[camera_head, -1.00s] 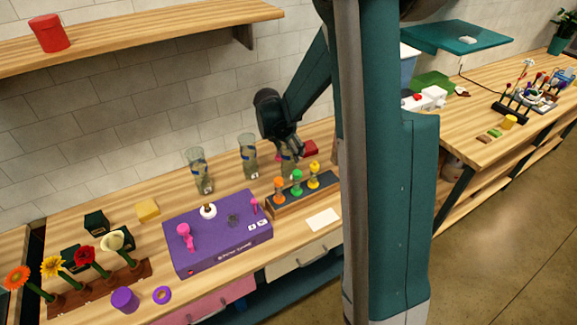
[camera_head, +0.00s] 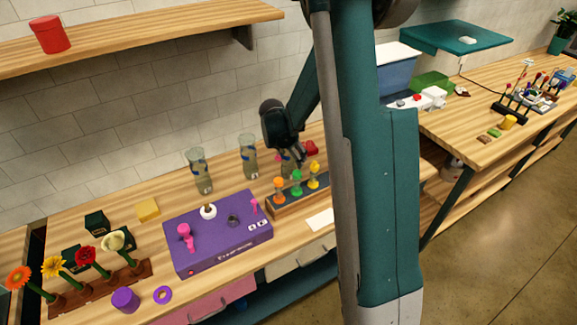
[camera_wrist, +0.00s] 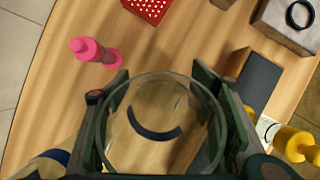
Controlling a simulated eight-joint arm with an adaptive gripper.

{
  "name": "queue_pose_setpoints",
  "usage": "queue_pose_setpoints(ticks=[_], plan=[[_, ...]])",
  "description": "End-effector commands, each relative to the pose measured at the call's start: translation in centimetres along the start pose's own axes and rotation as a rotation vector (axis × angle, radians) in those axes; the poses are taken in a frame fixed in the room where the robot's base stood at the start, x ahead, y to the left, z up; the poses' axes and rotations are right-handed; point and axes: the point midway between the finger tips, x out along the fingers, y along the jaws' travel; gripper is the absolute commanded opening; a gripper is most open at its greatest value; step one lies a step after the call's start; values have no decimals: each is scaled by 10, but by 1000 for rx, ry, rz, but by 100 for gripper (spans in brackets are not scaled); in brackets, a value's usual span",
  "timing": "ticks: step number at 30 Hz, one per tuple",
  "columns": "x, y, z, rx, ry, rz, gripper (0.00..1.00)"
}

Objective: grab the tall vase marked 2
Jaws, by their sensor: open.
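Three tall glass vases with blue bands stand along the back of the bench in the head view: a left one (camera_head: 201,172), a middle one (camera_head: 248,157) and a right one (camera_head: 288,170) partly hidden by my gripper. Their number marks are too small to read, so I cannot tell which is 2. My gripper (camera_head: 292,155) is lowered over the right vase. In the wrist view the round rim of a clear glass vase (camera_wrist: 160,84) lies between the open fingers of my gripper (camera_wrist: 160,108). Whether the fingers touch the glass is unclear.
A purple box (camera_head: 218,235) and a wooden rack with coloured knobs (camera_head: 303,196) stand in front of the vases. A pink item (camera_wrist: 94,51) and a red dotted box (camera_wrist: 150,8) are near the gripper. A flower rack (camera_head: 100,290) sits at left.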

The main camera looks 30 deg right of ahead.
Motion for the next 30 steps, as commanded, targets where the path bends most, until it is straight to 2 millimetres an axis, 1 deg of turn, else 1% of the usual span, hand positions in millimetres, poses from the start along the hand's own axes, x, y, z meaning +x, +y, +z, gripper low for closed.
queue_pose_setpoints(ticks=[3, 19, 28, 30], plan=[[2, 0, 0, 0, 0, 0, 55], [2, 0, 0, 1, 0, 0, 55], [2, 0, 0, 1, 0, 0, 15], [2, 0, 0, 1, 0, 0, 14]])
